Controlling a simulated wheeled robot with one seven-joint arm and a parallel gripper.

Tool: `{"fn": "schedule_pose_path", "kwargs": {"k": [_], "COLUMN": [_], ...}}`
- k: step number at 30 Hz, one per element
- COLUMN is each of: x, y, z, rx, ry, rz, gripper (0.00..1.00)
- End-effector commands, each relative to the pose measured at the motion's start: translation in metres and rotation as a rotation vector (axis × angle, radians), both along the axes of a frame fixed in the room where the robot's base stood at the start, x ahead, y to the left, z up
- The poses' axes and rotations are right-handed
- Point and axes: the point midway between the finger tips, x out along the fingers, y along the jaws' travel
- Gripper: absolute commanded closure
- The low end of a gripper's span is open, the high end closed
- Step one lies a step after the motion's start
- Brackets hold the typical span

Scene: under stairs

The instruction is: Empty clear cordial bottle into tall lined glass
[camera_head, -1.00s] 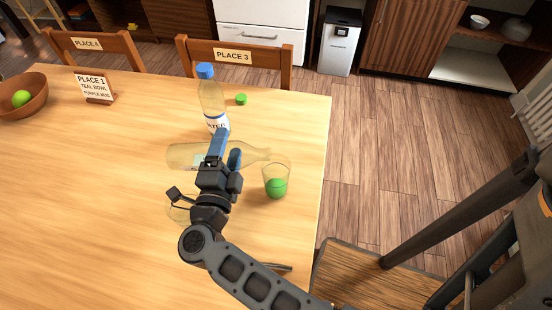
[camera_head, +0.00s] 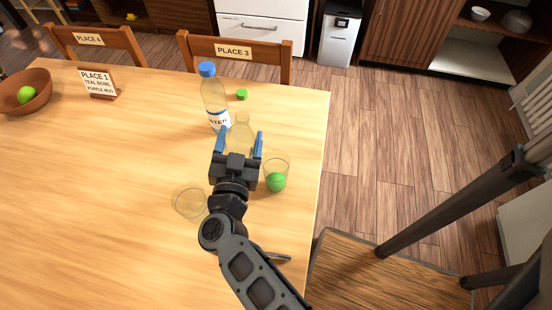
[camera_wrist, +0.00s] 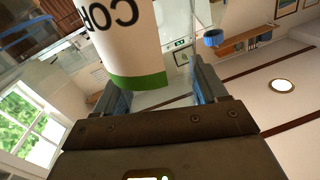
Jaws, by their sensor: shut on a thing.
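My gripper (camera_head: 240,142) is shut on the clear cordial bottle (camera_head: 241,128), which stands roughly upright with its neck up. In the wrist view the bottle's white label (camera_wrist: 125,38) with a green band shows large between the fingers; its letters read partly "CO". Its contents are hard to make out. To the right of my gripper stands a clear glass (camera_head: 276,160) with something round and green (camera_head: 276,182) at its bottom. Another clear, seemingly empty glass (camera_head: 188,201) stands left of my wrist. No lines show on either glass, so I cannot tell which is the lined one.
A blue-capped water bottle (camera_head: 213,98) stands just behind the held bottle. A wooden bowl (camera_head: 38,104) and a place card (camera_head: 98,83) are at left. The table's right edge is near the glass.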

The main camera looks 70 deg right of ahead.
Motion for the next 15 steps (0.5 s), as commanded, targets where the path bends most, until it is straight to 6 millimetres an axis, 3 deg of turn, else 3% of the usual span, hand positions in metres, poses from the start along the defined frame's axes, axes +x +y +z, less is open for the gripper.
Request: {"fn": "schedule_pose_path", "kwargs": {"k": [7, 15], "x": [0.002, 0.002], "y": [0.000, 0.001], "z": [-0.014, 0.001], "rx": [-0.048, -0.046], "ry": [0.177, 0.163], "rz": [-0.003, 0.000], "gripper": [1.00, 1.00]}}
